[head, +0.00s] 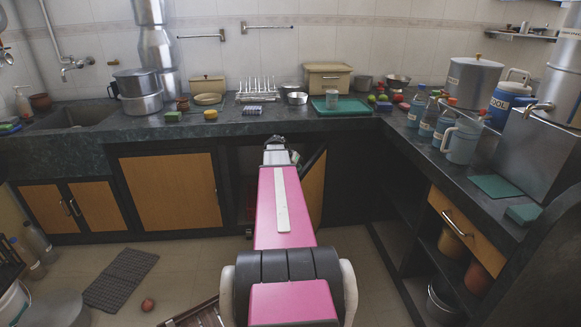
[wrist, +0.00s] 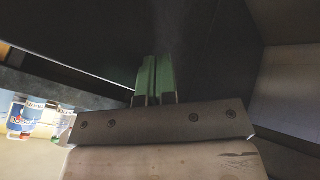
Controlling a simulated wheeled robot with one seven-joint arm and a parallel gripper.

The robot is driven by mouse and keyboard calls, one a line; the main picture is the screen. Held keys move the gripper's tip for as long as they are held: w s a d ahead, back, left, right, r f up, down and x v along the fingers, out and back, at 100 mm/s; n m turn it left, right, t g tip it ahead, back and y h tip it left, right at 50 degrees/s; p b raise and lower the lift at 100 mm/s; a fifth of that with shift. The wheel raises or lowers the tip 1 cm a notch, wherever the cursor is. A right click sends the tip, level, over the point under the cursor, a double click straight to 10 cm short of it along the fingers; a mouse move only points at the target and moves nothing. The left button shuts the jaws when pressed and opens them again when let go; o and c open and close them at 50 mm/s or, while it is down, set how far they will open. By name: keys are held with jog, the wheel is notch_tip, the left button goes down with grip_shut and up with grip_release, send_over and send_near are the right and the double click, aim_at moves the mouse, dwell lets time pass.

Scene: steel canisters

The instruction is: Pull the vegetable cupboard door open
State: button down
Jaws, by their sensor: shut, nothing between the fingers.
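My gripper shows in the wrist view (wrist: 153,80) as two green fingers shut together with nothing between them, close to a dark panel. In the head view my pink arm reaches to the cupboards under the back counter, and the fingertips are hidden at its far end. A wooden door (head: 314,188) with a dark edge shows just right of my arm, standing at an angle to the cupboard front. A dark cupboard opening (head: 240,165) shows left of my arm. My arm hides much between them. No label shows which cupboard holds vegetables, and I cannot tell whether my fingers touch the door.
A closed wooden cupboard (head: 172,190) and a double-door cupboard (head: 68,208) stand to the left. The right counter has a drawer (head: 453,220) and open shelves. A dark mat (head: 120,278) and a round reddish item (head: 148,304) lie on the floor. Labelled containers (wrist: 25,117) show in the wrist view.

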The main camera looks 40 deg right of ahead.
jog(key=shift+s+d, duration=0.4)
jog(key=shift+s, duration=0.45)
jog(key=shift+s+d, duration=0.15)
jog(key=shift+s, duration=0.1)
jog(key=s+d+n+t, duration=0.2)
jog(key=s+d+n, duration=0.2)
jog(key=s+d, duration=0.8)
jog(key=shift+s+d+t, duration=0.3)
jog(key=shift+s+d, duration=0.05)
jog(key=shift+s, duration=0.4)
